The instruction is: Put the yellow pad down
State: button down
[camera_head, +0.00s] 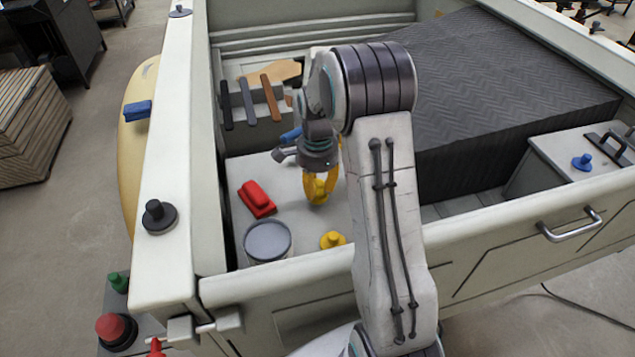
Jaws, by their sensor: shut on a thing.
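My gripper (319,186) has orange-yellow fingers and points down inside the open bed of the vehicle shell. It is shut on a small yellow thing, the yellow pad (318,196), at its fingertips. The fingers partly hide the pad, and I cannot tell whether it touches the light grey surface (290,215) below. A second yellow piece, round with a knob (332,240), sits on that surface nearer the front wall, apart from my gripper.
A red block (257,198) and a round grey-topped tin (267,240) stand left of my gripper. A rack with upright dark and brown strips (248,100) is behind them. A dark patterned block (490,85) fills the right. Pale walls (165,150) enclose the bed.

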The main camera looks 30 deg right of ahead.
aim_at(318, 183)
jog(key=shift+f+p, duration=0.55)
jog(key=shift+f, duration=0.15)
jog(key=shift+f, duration=0.1)
jog(key=c, duration=1)
grip_release()
jog(key=shift+c, duration=0.2)
notch_tip(318, 183, up, 5)
jog(key=shift+r+b, duration=0.2)
jog(key=shift+b, duration=0.25)
jog(key=shift+w+r+b, duration=0.1)
jog(key=shift+r+b, duration=0.15)
jog(key=shift+b, duration=0.65)
jog(key=shift+r+b, duration=1.6)
jog(key=shift+r, duration=1.55)
